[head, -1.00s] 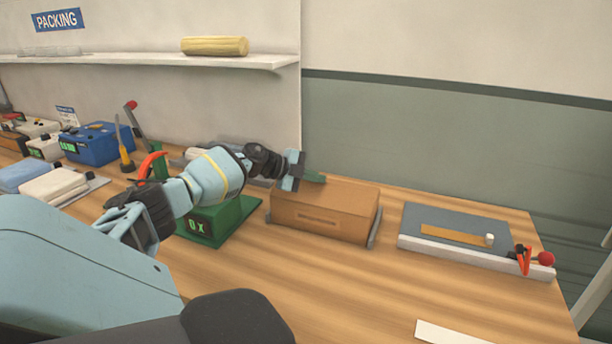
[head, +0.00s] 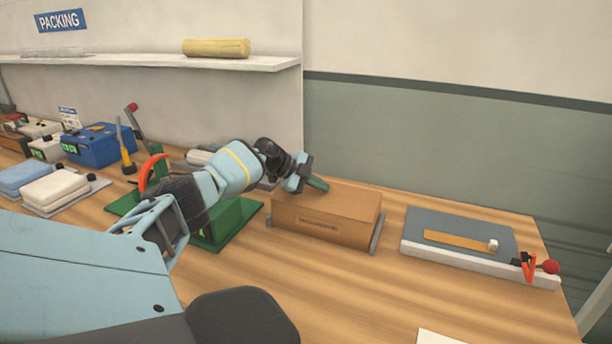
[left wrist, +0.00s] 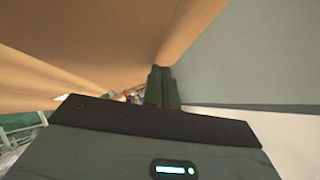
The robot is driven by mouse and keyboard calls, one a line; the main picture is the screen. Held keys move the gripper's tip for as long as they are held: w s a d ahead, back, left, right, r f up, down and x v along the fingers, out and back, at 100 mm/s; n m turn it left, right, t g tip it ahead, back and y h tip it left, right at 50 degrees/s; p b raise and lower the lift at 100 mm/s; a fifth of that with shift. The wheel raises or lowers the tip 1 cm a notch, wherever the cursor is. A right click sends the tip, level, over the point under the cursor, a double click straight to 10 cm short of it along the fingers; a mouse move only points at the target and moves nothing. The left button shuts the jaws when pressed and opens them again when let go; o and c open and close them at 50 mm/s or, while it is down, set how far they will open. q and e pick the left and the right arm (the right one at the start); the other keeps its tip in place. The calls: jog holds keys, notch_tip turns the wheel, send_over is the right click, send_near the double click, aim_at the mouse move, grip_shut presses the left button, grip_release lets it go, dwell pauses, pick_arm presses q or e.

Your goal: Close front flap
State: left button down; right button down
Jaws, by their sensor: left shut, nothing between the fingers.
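A brown cardboard box (head: 345,213) stands on the wooden bench with its top surface closed and a slot mark on its front face. Which panel is the front flap I cannot tell for sure. My left gripper (head: 318,183) is shut and empty at the top left of the box, its fingertips on or just above the top; touching or apart I cannot tell. In the left wrist view the shut fingers (left wrist: 163,88) point at a tan cardboard surface (left wrist: 90,45) close in front. My right gripper is not in view.
Left of the box stands a green device (head: 222,225), partly behind my left arm. A grey board (head: 455,226) with an orange strip lies to the right. Folded cloths (head: 55,188) and a blue box (head: 98,144) are at the far left. The bench front is mostly clear.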

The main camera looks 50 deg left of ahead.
pick_arm(q)
jog(key=shift+f, duration=0.15)
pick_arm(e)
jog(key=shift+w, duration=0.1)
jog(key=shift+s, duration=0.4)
pick_arm(q)
jog(key=shift+r+p, duration=0.3)
jog(key=shift+r, duration=0.55)
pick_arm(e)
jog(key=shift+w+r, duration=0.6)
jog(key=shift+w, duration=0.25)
